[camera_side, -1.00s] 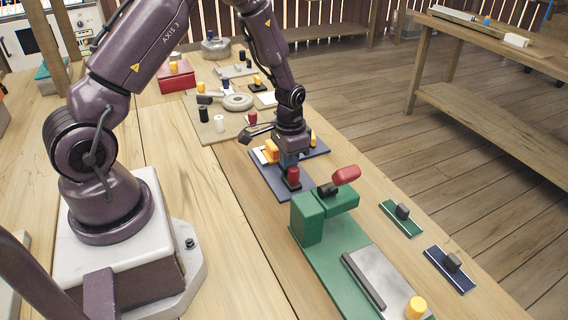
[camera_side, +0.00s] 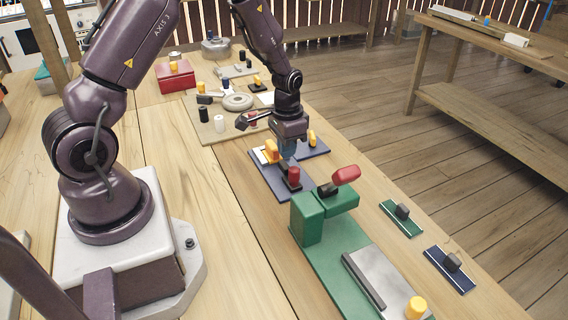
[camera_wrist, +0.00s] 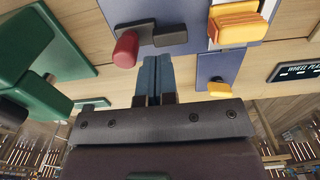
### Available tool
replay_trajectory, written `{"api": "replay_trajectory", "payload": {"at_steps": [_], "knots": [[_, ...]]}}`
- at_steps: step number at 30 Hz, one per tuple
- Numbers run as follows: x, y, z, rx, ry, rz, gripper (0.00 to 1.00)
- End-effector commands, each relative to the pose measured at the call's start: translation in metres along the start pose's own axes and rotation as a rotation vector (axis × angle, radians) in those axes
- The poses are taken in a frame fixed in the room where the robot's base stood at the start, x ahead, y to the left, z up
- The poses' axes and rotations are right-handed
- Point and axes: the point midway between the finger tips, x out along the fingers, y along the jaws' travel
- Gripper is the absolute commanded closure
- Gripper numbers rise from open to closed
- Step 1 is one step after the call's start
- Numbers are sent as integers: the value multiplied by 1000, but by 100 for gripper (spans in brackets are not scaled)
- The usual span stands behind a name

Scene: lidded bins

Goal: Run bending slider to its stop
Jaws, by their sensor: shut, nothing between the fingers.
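A dark blue plate (camera_side: 290,186) lies on the bench. It carries a red knob (camera_side: 294,177) on a dark base, a yellow block (camera_side: 271,148) and a second yellow knob (camera_side: 312,137). I cannot tell for certain which part is the bending slider. My gripper (camera_side: 288,151) is above this plate, behind the red knob, shut and empty. In the wrist view its blue-grey fingers (camera_wrist: 154,78) are together, just beside the red knob (camera_wrist: 126,48) and its dark arm (camera_wrist: 170,36). The yellow block (camera_wrist: 236,24) is to their right. Contact cannot be told.
A green fixture (camera_side: 307,218) with a red handle (camera_side: 346,175) stands in front. Two small plates with dark knobs, one green (camera_side: 401,218) and one blue (camera_side: 450,270), lie to its right. Behind are a beige board (camera_side: 205,127) with several parts and a red box (camera_side: 175,76).

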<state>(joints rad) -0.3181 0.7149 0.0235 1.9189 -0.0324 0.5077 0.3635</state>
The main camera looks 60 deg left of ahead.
Motion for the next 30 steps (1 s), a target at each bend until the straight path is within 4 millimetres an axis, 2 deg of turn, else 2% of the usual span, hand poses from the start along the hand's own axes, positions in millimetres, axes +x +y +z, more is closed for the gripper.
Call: {"api": "replay_trajectory", "payload": {"at_steps": [15, 28, 30], "knots": [[-40, 0, 0, 1, 1, -1, 100], [-42, 0, 1, -16, -6, 2, 100], [-39, 4, 12, -54, -47, 14, 100]]}}
